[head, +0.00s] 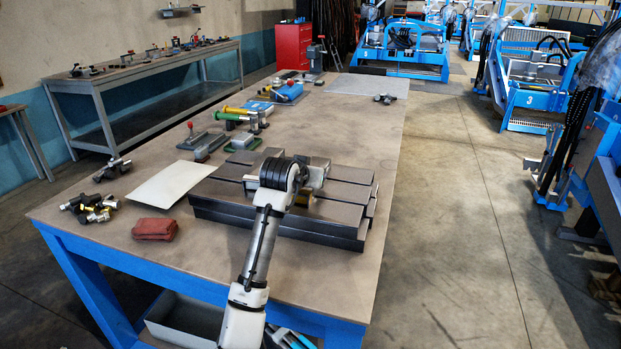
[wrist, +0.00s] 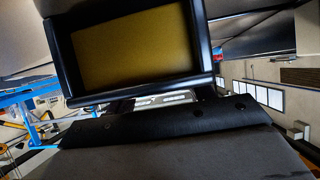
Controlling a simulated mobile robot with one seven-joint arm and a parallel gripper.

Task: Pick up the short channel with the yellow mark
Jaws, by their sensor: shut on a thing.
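In the wrist view, a dark-rimmed rectangular piece with a dull yellow face (wrist: 132,46) fills the upper left, very close to the camera. It looks like the channel with the yellow mark. In the head view, a small brass-yellow patch (head: 305,200) shows just beyond my wrist and may be the same piece. My gripper (head: 300,184) is over the dark slotted plate (head: 225,211) and is shut on the channel. My own black wrist hides most of the fingers and the grip. I cannot tell whether the channel still touches the plate.
A white sheet (head: 170,184), a red cloth (head: 155,229) and small metal fittings (head: 90,207) lie to the left on the workbench (head: 350,120). Clamps and green and yellow handled tools (head: 240,117) stand behind.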

